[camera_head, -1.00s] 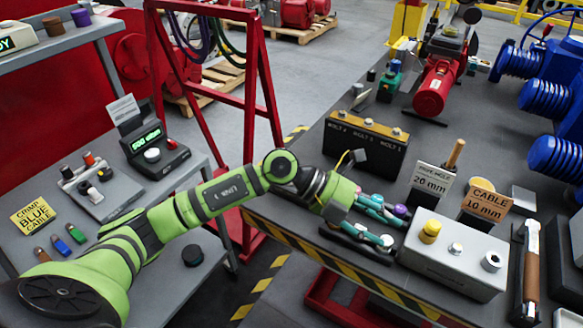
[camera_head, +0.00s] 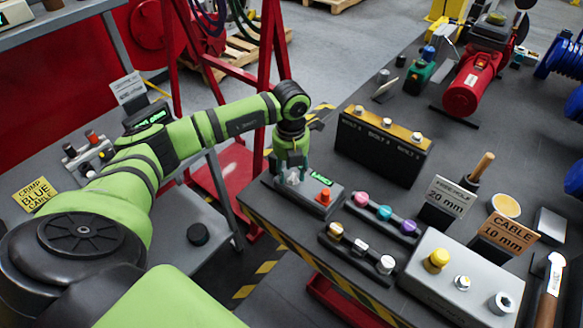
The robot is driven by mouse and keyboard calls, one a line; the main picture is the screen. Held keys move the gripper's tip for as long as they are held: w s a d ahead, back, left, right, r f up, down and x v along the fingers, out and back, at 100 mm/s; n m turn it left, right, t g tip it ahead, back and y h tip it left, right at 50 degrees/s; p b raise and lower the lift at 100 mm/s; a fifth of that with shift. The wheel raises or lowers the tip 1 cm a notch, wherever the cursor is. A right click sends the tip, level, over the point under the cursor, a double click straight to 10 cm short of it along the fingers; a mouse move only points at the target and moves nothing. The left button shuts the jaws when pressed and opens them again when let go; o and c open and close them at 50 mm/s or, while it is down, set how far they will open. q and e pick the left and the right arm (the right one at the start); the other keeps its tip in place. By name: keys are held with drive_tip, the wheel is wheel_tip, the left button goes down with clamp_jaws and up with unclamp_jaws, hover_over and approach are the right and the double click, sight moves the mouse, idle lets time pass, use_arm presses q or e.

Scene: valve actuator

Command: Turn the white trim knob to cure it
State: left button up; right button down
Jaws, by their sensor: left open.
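My left gripper (camera_head: 291,174) points down over a small grey control box (camera_head: 338,188) at the left edge of the right-hand workbench. The box has a small green display (camera_head: 322,178) and an orange-red button (camera_head: 324,197). A second box with a green display (camera_head: 150,118) stands on the left bench, mostly hidden behind my left arm. My right gripper is not in view.
Coloured knobs on a black strip (camera_head: 384,212) and a rack of metal-topped pieces (camera_head: 360,246) stand close to the right of the control box. Behind is a black bolt block (camera_head: 384,143). A grey box with a yellow knob (camera_head: 437,260) is at front right.

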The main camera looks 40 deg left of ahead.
use_arm(q)
drive_tip(key=shift+f, duration=0.45)
clamp_jaws()
drive_tip(key=n, duration=0.3)
drive_tip(key=shift+d+b, duration=0.1)
drive_tip(key=shift+b, duration=0.2)
drive_tip(key=shift+n, duration=1.2)
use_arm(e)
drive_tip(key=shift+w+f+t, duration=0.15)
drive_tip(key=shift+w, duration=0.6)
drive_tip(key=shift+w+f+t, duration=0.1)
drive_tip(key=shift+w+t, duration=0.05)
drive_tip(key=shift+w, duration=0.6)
use_arm(q)
unclamp_jaws()
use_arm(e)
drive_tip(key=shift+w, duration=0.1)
